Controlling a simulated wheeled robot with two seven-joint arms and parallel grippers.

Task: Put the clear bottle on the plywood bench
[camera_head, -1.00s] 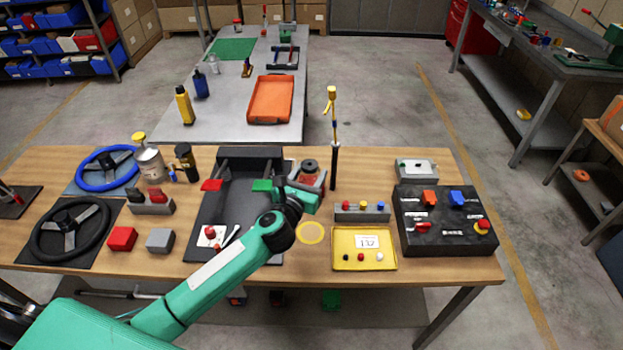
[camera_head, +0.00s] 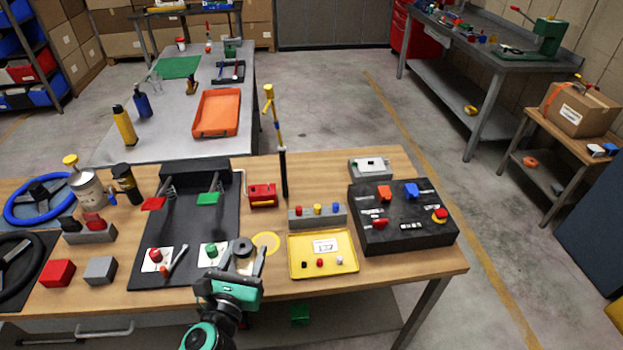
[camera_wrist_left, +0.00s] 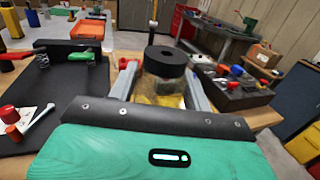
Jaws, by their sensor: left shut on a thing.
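My left gripper (camera_head: 243,265) is shut on a clear bottle with a round black cap (camera_head: 243,247), near the front edge of the long wood-topped bench (camera_head: 390,285). In the left wrist view the bottle (camera_wrist_left: 163,90) is upright between the two fingers; yellow shows through its clear wall. Its base is hidden by my gripper, so I cannot tell whether it touches the bench. It is in front of the yellow ring (camera_head: 266,243). My right gripper is not in view.
Left of my gripper is a black pedal plate (camera_head: 190,235); right are a yellow tray (camera_head: 323,268) and a black switch box (camera_head: 405,240). A yellow-topped pole (camera_head: 283,170) stands behind. A small wooden stand (camera_head: 560,145) at right carries a cardboard box (camera_head: 580,108).

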